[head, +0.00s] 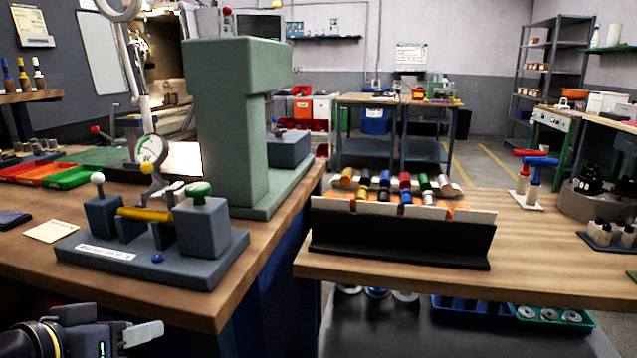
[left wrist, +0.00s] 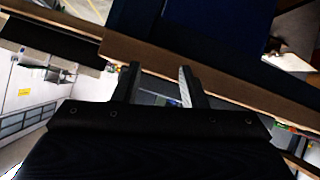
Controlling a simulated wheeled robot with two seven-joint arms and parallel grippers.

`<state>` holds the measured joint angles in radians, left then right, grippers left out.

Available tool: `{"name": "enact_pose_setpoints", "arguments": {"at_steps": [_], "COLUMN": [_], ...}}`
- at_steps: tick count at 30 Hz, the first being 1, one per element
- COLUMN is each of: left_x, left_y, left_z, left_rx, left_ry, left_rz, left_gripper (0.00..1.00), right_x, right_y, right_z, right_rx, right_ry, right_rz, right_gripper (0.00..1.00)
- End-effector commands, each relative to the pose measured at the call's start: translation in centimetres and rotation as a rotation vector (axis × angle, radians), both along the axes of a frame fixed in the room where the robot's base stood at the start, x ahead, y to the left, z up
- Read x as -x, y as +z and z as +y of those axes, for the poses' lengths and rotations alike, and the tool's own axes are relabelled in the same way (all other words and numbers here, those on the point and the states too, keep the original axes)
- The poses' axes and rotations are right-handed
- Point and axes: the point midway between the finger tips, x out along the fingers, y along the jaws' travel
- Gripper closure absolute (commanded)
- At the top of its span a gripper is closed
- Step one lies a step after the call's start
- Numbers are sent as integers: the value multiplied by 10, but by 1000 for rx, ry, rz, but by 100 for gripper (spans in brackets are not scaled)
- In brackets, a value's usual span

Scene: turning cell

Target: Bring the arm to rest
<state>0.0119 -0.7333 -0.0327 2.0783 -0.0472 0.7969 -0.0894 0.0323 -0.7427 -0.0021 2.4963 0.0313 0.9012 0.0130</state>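My left gripper (head: 138,337) is at the bottom left of the head view, low in front of the left bench (head: 215,300). One pale finger shows there, pointing right; the other is hard to make out. In the left wrist view, the two fingers of the left gripper (left wrist: 158,75) stand apart with nothing held between them. A bench edge (left wrist: 230,82) runs across behind them. The right gripper is not in either view.
A grey fixture (head: 150,255) with a dial gauge (head: 151,150) and a yellow part stands on the left bench, beside a green press-like frame (head: 225,130). A rack of coloured cylinders (head: 400,240) stands on the right bench (head: 540,265). A gap separates the benches.

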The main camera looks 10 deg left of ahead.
Motion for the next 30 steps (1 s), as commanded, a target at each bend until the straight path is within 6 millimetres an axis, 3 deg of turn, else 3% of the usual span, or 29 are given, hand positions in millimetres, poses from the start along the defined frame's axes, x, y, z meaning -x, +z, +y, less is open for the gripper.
{"name": "enact_pose_setpoints", "arguments": {"at_steps": [3, 9, 16, 18, 26, 30], "left_x": [11, 40, 80, 76, 76, 76], "left_y": [-49, -123, -183, -153, -91, -42], "left_z": [-23, -59, -89, -87, -87, -87], "left_rx": [37, 98, 151, 148, 148, 148], "left_ry": [-35, -81, -114, -110, -110, -110], "left_rz": [123, 325, 517, 503, 501, 500], "left_gripper": [62, 62, 62, 62, 62, 62], "right_x": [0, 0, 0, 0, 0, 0], "right_y": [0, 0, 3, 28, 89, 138], "right_z": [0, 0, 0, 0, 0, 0], "right_rx": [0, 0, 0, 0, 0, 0], "right_ry": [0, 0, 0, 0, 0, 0], "right_rz": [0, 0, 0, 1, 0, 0], "right_gripper": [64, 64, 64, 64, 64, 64]}}
